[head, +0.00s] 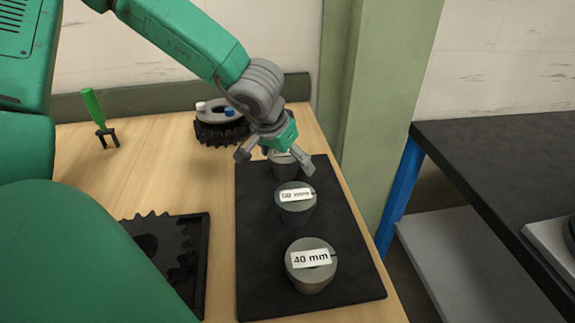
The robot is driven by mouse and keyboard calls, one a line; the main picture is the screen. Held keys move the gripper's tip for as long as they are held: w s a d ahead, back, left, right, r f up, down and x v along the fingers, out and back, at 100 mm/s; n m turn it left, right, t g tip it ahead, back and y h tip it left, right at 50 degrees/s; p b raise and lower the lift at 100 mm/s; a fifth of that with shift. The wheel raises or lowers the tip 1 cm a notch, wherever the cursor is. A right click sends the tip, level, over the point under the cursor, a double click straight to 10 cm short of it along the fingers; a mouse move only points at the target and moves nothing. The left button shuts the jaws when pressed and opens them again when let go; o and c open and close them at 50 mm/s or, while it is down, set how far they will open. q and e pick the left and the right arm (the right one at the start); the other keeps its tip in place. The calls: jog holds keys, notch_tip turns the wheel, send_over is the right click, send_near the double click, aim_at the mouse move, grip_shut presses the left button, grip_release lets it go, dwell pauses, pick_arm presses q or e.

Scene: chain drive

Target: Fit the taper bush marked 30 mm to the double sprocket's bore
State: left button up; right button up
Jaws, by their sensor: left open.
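Three grey taper bushes stand in a row on a black mat (252,280). The nearest bush (312,280) is marked 40 mm. The middle bush (296,212) has a label whose first digit I cannot read surely. The far bush (285,168) is mostly hidden by my left gripper (275,162), and I cannot read its label. That gripper is open, its fingers spread to either side above the far bush. A dark toothed sprocket (180,240) lies at the lower left, partly hidden by my green arm. I cannot tell whether it is the double sprocket. My right gripper is not in view.
Another dark toothed part (221,135) with a grey top and white and blue pieces stands at the back. A green-handled tool (95,108) stands at the back left. A green pillar (375,110) rises beyond the wooden table's right edge, with a black-topped bench (500,160) further right.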

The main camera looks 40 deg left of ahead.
pick_arm(q)
jog(key=shift+a, duration=0.15)
jog(key=shift+c, duration=1.3)
jog(key=shift+s+a, duration=0.1)
jog(key=shift+a, duration=0.15)
jog(key=c, duration=1.4)
jog(key=shift+d, duration=0.25)
jog(key=shift+c, duration=0.5)
